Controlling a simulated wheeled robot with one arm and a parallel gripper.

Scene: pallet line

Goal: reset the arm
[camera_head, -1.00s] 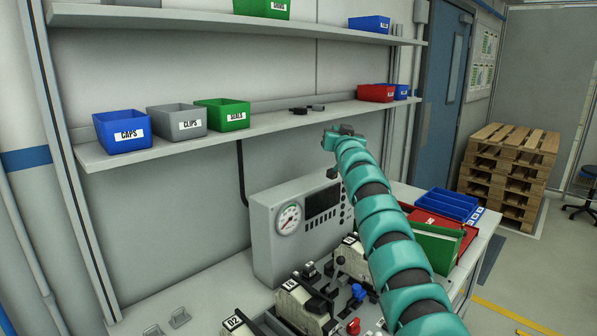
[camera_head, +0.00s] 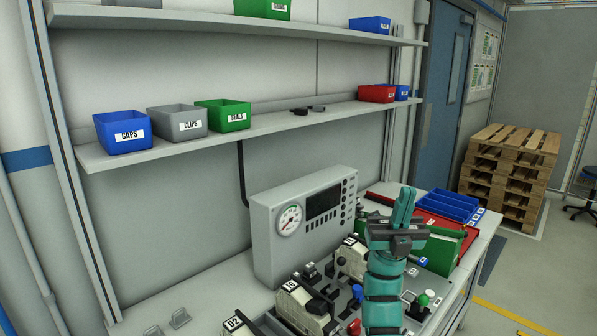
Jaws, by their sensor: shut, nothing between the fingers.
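My gripper (camera_head: 405,207) is at the end of my teal arm, in front of the right part of the workbench. Its fingers point upward, lie together and hold nothing. The arm stands nearly upright in the picture, in front of the bench fixtures. It hides part of the green bin (camera_head: 440,250) and some of the fixtures behind it.
A grey gauge panel (camera_head: 263,236) stands on the bench left of my gripper. Shelves above hold a blue CAPS bin (camera_head: 124,134), a grey CLIPS bin (camera_head: 177,125) and a green bin (camera_head: 223,117). A blue tray (camera_head: 447,206) lies right. Pallets (camera_head: 508,170) stand beyond.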

